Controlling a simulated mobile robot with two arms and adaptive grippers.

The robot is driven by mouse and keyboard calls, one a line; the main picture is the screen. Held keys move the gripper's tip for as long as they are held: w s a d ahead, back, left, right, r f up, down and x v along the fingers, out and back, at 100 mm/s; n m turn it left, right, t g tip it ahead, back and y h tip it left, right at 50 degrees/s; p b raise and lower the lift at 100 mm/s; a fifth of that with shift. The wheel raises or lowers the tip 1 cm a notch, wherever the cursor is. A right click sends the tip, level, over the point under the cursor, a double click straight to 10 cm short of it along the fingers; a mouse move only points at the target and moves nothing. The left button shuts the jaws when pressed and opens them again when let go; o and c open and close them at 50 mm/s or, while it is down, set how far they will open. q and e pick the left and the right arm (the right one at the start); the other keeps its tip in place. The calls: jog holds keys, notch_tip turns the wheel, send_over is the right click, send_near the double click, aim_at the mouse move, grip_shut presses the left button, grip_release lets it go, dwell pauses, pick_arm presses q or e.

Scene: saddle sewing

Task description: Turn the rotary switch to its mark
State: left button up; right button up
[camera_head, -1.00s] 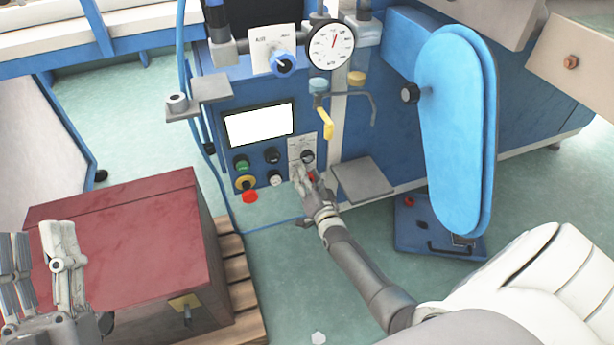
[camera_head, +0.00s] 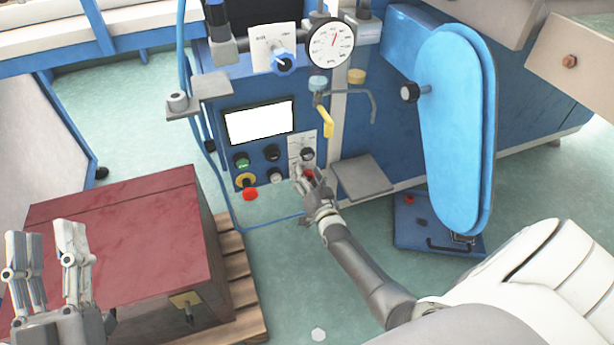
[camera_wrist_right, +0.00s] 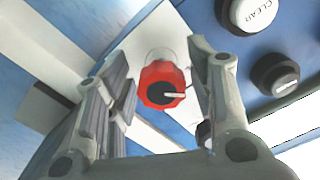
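A red knob with a black face and a white pointer (camera_wrist_right: 163,86) shows in the right wrist view; it looks like the rotary switch. It also shows as a small red patch (camera_head: 309,174) at the lower right of the blue machine's panel in the head view, partly hidden by my right gripper. My right gripper (camera_head: 305,178) is at the panel, its fingers (camera_wrist_right: 165,100) apart on either side of the red knob, with gaps visible. The switch's mark cannot be made out. My left gripper (camera_head: 48,250) is open and empty at the lower left, in front of the maroon box.
A black knob (camera_head: 307,155) sits just above on a white plate. Several buttons and knobs, including a red one (camera_head: 250,194), lie left of it. A grey ledge (camera_head: 364,178) juts out to the right. The maroon box (camera_head: 120,240) stands on a pallet.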

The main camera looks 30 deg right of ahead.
dwell(0.3)
jog(key=v, duration=1.2)
jog(key=shift+r, duration=0.1)
